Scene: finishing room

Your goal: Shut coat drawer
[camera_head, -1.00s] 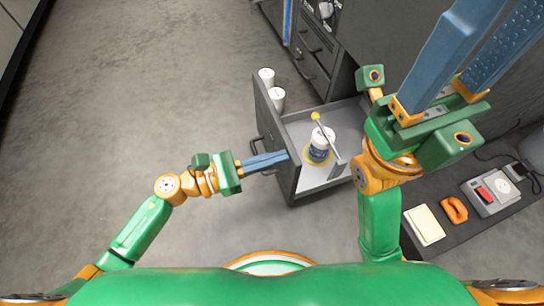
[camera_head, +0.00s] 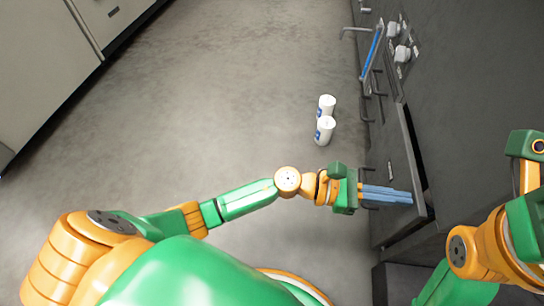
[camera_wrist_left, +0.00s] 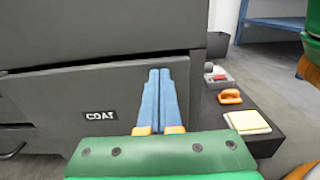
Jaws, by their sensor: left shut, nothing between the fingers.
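The coat drawer (camera_head: 388,145) is a dark grey drawer with a pull handle, low in the cabinet on the right of the head view. A narrow dark gap shows behind its top edge, so it stands slightly open. Its front, with a white COAT label (camera_wrist_left: 99,115), also shows in the left wrist view. My left gripper (camera_head: 411,197) is shut and empty, its blue fingers against or very close to the drawer front near its right end. Contact is hard to tell. My right arm is at the right edge; its fingers are out of view.
Two white containers (camera_head: 325,129) stand on the floor in front of the cabinet. Other handles and a blue bar (camera_head: 372,52) are further along. In the wrist view, a low dark surface holds a yellow pad (camera_wrist_left: 247,122) and an orange object (camera_wrist_left: 230,97). Floor at left is clear.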

